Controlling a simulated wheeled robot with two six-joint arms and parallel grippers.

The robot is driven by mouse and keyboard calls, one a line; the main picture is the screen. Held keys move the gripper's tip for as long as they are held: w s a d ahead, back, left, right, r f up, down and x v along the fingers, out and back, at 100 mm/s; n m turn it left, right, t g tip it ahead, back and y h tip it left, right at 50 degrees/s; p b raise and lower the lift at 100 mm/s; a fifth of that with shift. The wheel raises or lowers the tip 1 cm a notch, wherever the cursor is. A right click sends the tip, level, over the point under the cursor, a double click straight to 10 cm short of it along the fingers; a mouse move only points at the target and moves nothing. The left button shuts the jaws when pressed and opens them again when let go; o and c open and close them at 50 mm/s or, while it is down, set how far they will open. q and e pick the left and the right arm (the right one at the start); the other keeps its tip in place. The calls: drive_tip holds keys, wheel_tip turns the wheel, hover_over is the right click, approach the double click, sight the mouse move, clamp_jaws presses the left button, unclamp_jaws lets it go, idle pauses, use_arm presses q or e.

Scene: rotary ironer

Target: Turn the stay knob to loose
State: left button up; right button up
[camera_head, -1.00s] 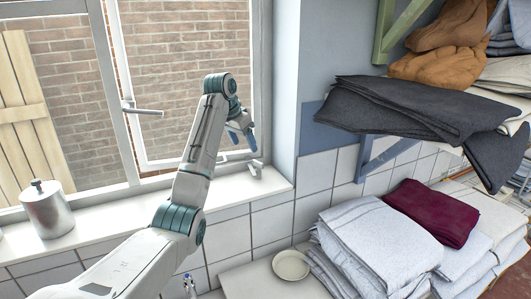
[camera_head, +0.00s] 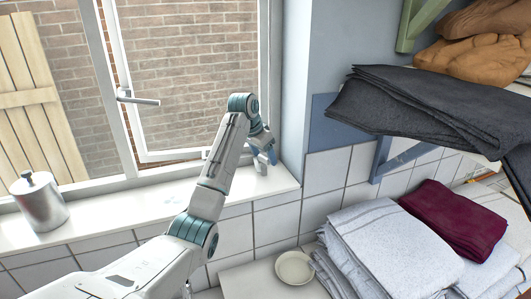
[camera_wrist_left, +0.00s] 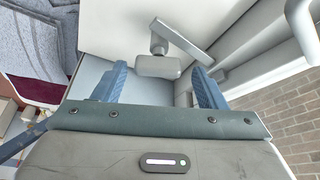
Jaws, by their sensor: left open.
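The stay knob (camera_wrist_left: 157,66) is a small grey block on a flat grey stay bar (camera_wrist_left: 183,40) in the left wrist view. In the head view the stay knob (camera_head: 260,167) shows small and pale on the sill by the right window jamb, partly hidden by my gripper. My left gripper (camera_wrist_left: 159,72) is open. Its two blue fingers stand on either side of the knob, with a visible gap to each. I cannot tell how deep the knob sits between them. In the head view my left gripper (camera_head: 268,155) is just above the sill. My right gripper is not in view.
The window has a lever handle (camera_head: 138,100). A metal canister (camera_head: 41,208) stands on the white sill (camera_head: 115,212). A white dish (camera_head: 294,267) and folded towels (camera_head: 385,250) lie below right. Dark cloth (camera_head: 430,110) overhangs a shelf at right.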

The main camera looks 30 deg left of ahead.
use_arm(q)
drive_tip(key=shift+s, duration=0.15)
drive_tip(key=shift+s+r, duration=0.1)
drive_tip(key=shift+s, duration=0.05)
drive_tip(key=shift+s+r, duration=0.1)
drive_tip(key=shift+s, duration=0.05)
drive_tip(key=c, duration=0.9)
drive_tip(key=shift+c, duration=0.4)
drive_tip(key=n+y, duration=0.1)
drive_tip(key=n, duration=0.2)
drive_tip(key=shift+d, duration=0.2)
drive_tip(key=shift+n+y, duration=0.5)
drive_tip(key=shift+n, duration=0.5)
drive_tip(key=n+y, duration=0.1)
drive_tip(key=n, duration=0.3)
drive_tip(key=shift+d+n+y, duration=0.15)
drive_tip(key=shift+n+y, duration=0.25)
drive_tip(key=shift+n+g+y, duration=0.3)
drive_tip(key=shift+n, duration=0.5)
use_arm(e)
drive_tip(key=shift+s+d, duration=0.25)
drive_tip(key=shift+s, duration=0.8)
